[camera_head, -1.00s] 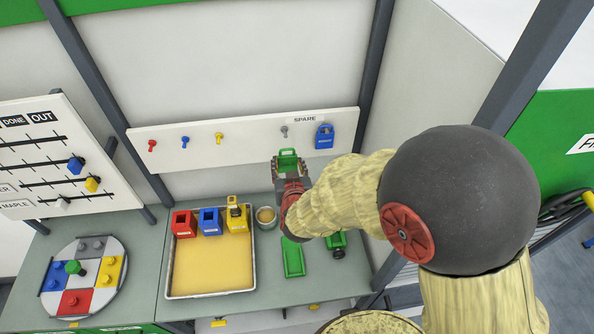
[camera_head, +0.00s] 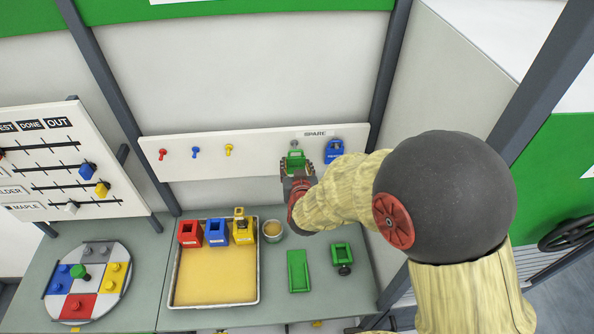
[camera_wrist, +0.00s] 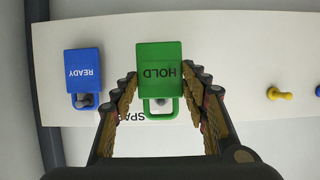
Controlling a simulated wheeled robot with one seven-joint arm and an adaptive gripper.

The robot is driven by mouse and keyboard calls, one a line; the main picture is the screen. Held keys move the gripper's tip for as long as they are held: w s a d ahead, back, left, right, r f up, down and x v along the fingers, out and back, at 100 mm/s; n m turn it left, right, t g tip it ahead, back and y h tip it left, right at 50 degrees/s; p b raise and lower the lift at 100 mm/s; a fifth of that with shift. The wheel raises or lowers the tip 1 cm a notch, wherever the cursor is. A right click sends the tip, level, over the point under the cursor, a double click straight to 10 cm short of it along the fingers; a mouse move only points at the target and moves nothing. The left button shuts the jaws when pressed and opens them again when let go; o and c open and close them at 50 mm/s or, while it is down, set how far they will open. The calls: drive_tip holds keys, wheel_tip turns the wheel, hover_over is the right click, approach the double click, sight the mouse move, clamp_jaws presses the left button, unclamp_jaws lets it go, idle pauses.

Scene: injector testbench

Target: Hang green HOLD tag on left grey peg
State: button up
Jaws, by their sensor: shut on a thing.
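The green HOLD tag (camera_wrist: 159,62) is between my gripper's fingers (camera_wrist: 163,88), its loop pointing down in the upside-down wrist view. The left grey peg (camera_head: 294,143) is on the white board just above the tag (camera_head: 295,160) in the head view. In the wrist view the grey peg (camera_wrist: 161,102) shows inside the loop's opening. I cannot tell whether the loop is around the peg or only in front of it. My gripper (camera_head: 297,176) is shut on the tag, close to the board.
A blue READY tag (camera_head: 334,151) hangs on the peg to the right. Red (camera_head: 163,154), blue (camera_head: 195,152) and yellow (camera_head: 228,149) pegs to the left are bare. Below, the bench holds a tray (camera_head: 178,296), a cup (camera_head: 272,231) and green parts (camera_head: 298,271).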

sight(296, 162)
drive_tip(key=shift+w+f, duration=0.15)
drive_tip(key=shift+w, duration=1.85)
drive_tip(key=shift+s+f+b, duration=0.1)
drive_tip(key=shift+f+b, duration=0.25)
drive_tip(key=shift+b, duration=0.25)
idle(0.4)
drive_tip(key=o, duration=1.1)
drive_tip(key=shift+c, duration=0.2)
drive_tip(key=shift+r, duration=0.1)
drive_tip(key=v, duration=1.2)
